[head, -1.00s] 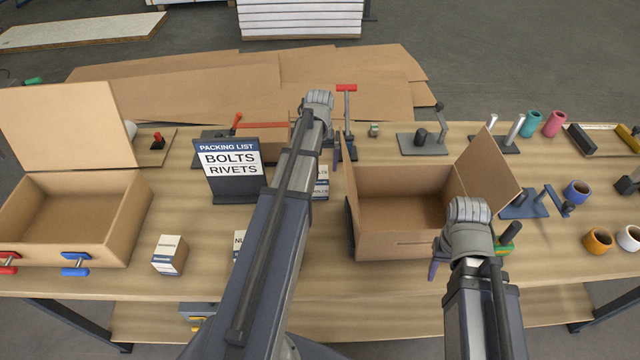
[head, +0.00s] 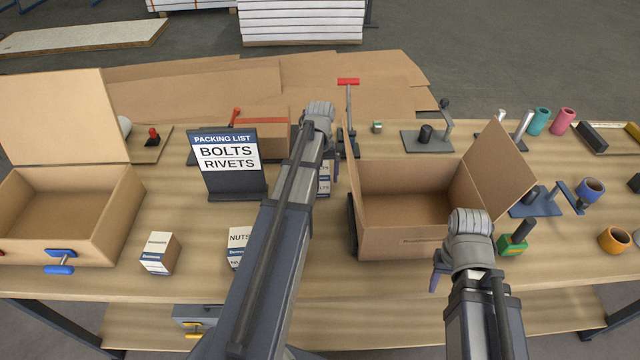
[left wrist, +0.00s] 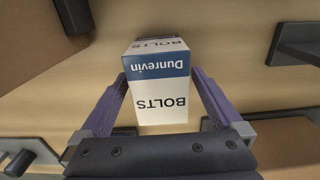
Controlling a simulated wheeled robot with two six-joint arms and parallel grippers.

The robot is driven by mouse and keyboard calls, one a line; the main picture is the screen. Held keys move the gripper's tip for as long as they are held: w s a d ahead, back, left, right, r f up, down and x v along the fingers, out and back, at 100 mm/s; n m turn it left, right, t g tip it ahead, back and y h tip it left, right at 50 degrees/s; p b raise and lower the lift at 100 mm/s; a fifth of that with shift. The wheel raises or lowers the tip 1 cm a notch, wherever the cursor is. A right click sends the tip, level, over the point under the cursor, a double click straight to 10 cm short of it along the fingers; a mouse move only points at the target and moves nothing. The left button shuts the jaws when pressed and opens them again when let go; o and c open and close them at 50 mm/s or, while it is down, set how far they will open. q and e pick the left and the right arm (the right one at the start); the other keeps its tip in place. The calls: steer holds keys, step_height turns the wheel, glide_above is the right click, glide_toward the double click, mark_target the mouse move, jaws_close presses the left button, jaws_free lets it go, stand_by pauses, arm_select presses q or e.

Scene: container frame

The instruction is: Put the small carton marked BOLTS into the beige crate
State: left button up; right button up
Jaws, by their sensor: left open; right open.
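The small BOLTS carton (left wrist: 160,95), white with a blue Dunrevin band, lies between the spread purple fingers of my left gripper (left wrist: 158,76) in the left wrist view. The fingers flank it; I cannot tell whether they touch it. In the head view a carton (head: 324,178) shows partly beside my left arm, which hides most of that gripper. My right gripper (head: 438,280) is open and empty in front of an open tan box (head: 400,243). Another open beige box with a raised lid (head: 60,250) stands at far left. I cannot tell for sure which is the beige crate.
A packing list sign (head: 228,160) reads BOLTS and RIVETS. A white carton (head: 160,253) and a NUTS carton (head: 238,245) stand in front of it. A lever clamp (head: 348,115) rises behind my left gripper. Mugs and tools crowd the right side.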

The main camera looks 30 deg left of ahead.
arm_select(q)
steer(key=shift+c, duration=0.4)
jaws_close()
stand_by(0.4)
